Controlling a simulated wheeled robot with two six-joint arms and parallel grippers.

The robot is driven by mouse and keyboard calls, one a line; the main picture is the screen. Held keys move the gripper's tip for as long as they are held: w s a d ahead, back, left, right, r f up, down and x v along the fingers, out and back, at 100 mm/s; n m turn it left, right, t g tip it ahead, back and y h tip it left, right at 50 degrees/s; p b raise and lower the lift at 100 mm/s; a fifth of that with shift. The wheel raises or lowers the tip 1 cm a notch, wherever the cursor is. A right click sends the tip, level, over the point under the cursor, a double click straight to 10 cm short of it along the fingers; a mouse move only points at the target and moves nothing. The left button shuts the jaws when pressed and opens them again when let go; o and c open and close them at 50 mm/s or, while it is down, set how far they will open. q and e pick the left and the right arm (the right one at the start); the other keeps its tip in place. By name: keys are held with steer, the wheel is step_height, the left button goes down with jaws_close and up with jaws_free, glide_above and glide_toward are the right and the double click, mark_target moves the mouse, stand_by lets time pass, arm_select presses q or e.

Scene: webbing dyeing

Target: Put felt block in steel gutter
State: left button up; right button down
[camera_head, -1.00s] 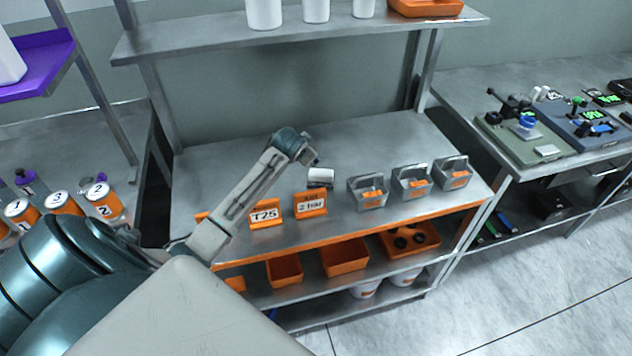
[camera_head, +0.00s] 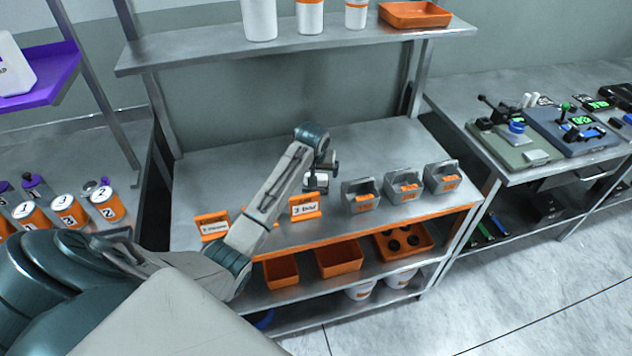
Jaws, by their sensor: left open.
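My left arm reaches in from the left over the middle shelf. Its gripper (camera_head: 322,170) is open and sits just above a small pale, grey-edged piece (camera_head: 317,181), covering part of it. I cannot tell whether this piece is the felt block, the steel gutter or both together. Three grey metal holders (camera_head: 361,195), (camera_head: 404,190), (camera_head: 443,177) with orange pieces stand in a row to the right of it. I cannot name any of them as the gutter for sure. My right gripper is not in view.
Orange label stands (camera_head: 304,207) line the front of the steel shelf (camera_head: 215,178). Orange bins (camera_head: 339,260) stand on the shelf below. White containers (camera_head: 310,17) and an orange tray (camera_head: 414,15) are on the upper shelf. The back of the middle shelf is clear.

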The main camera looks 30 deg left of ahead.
arm_select(q)
steer(key=shift+w+f+p, duration=0.1)
steer(key=shift+f+p, duration=0.2)
steer(key=shift+f, duration=0.05)
steer(key=p+x, duration=0.1)
steer(key=x, duration=0.2)
steer(key=shift+a+f, duration=0.2)
steer(key=shift+a, duration=0.05)
steer(key=shift+w+f, duration=0.15)
steer(key=shift+f, duration=0.2)
steer(key=c, duration=1.2)
